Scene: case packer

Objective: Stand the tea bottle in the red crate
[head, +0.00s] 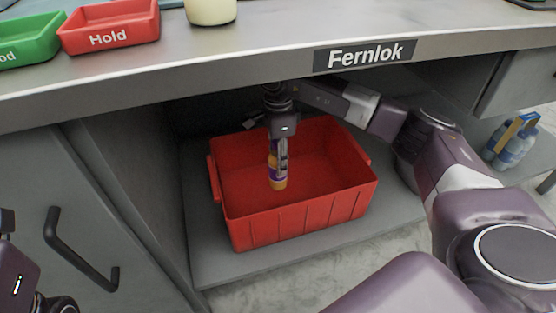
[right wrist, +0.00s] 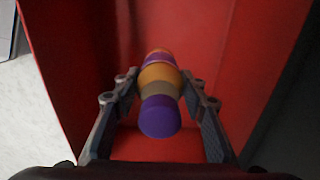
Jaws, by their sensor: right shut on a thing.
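The red crate (head: 300,222) stands on a low grey shelf under the counter, and nothing else shows inside it. The tea bottle (head: 277,180), orange and purple, is upright inside the crate's outline. My right gripper (head: 279,155) reaches down from above and is shut on the bottle. In the right wrist view the bottle's purple cap (right wrist: 160,117) lies between the two fingers, with the red crate wall (right wrist: 225,35) around it. I cannot tell whether the bottle's base touches the crate floor. Part of my left gripper (head: 40,300) shows at the lower left edge; its fingertips are not clear.
The counter edge (head: 200,70) with a Fernlok label hangs over the crate. A cabinet door with a black handle (head: 80,255) is at left. A red Hold tray (head: 110,25), a green tray (head: 28,42) and a cream container (head: 210,10) stand on top. Bottles (head: 515,145) stand at right.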

